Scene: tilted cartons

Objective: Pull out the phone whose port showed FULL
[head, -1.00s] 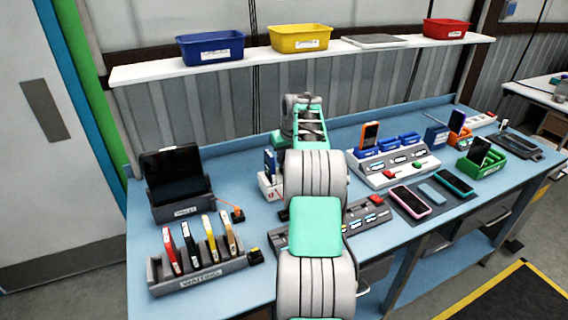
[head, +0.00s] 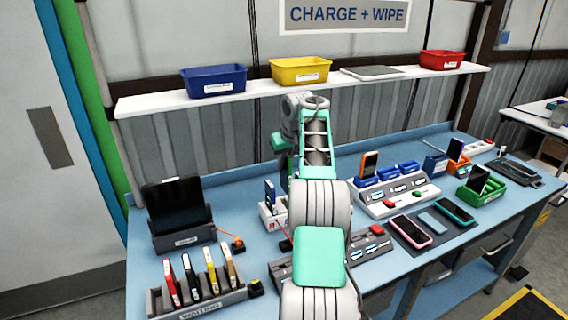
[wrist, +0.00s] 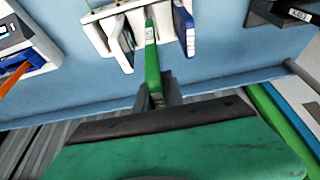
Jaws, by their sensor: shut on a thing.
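In the wrist view my gripper (wrist: 157,97) is shut on a slim green phone (wrist: 152,60), held by its near end. The phone's other end reaches between the dividers of a white charging rack (wrist: 121,47); I cannot tell how deep it sits. A dark blue phone (wrist: 184,30) stands in the same rack to the right. In the head view the white rack (head: 267,222) with the blue phone (head: 270,194) shows left of my arm. My arm hides the gripper and the green phone there. No port reading is legible.
A waiting rack (head: 200,307) with several phones and a dark tablet in a stand (head: 180,240) are at left. A grey-white charging unit (head: 400,203), flat phones and a green holder (head: 480,197) are at right. A shelf (head: 300,90) with bins runs above.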

